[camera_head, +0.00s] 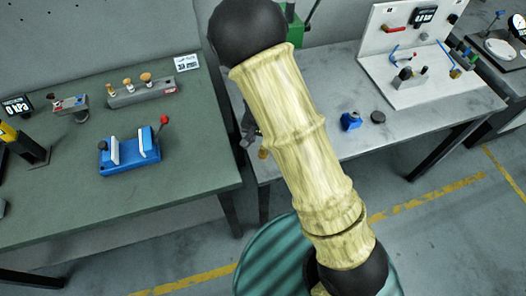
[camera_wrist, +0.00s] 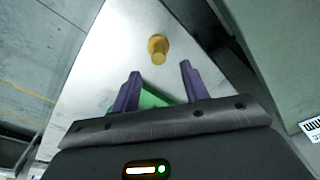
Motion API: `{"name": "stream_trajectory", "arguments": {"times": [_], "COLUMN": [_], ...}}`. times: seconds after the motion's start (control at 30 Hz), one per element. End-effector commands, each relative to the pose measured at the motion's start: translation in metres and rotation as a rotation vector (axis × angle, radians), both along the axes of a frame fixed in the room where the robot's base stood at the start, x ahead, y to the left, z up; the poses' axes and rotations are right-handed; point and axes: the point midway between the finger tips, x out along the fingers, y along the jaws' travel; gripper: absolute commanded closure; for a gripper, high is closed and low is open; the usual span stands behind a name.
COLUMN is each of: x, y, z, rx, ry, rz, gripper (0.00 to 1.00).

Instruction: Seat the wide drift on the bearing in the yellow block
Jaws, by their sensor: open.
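My gripper (camera_wrist: 160,70) is open, its two purple fingers apart with nothing held between them. Beyond the fingertips, a golden-yellow stepped round piece (camera_wrist: 157,48) is on the grey table; it may also show as a small golden piece (camera_head: 263,153) beside my arm in the head view. I cannot tell whether it is a drift. Several wooden-topped pieces stand in a grey rack (camera_head: 160,95) on the green table; which is the wide drift is unclear. I cannot make out a yellow block or a bearing; my arm hides part of the grey table.
A blue fixture (camera_head: 125,167) with a red-knobbed lever is on the green table (camera_head: 70,205). A small blue block (camera_head: 350,121) and a dark disc (camera_head: 378,117) lie on the grey table (camera_head: 420,115), before a white panel (camera_head: 385,45). A gap separates the tables.

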Motion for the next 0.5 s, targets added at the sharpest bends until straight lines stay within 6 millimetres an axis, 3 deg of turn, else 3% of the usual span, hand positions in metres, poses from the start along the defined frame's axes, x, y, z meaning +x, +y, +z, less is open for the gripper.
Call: {"name": "stream_trajectory", "arguments": {"times": [0.5], "x": [0.0007], "y": [-0.0006], "z": [-0.014], "rx": [0.0], "ry": [0.001], "rz": [-0.001], "gripper": [0.55]}}
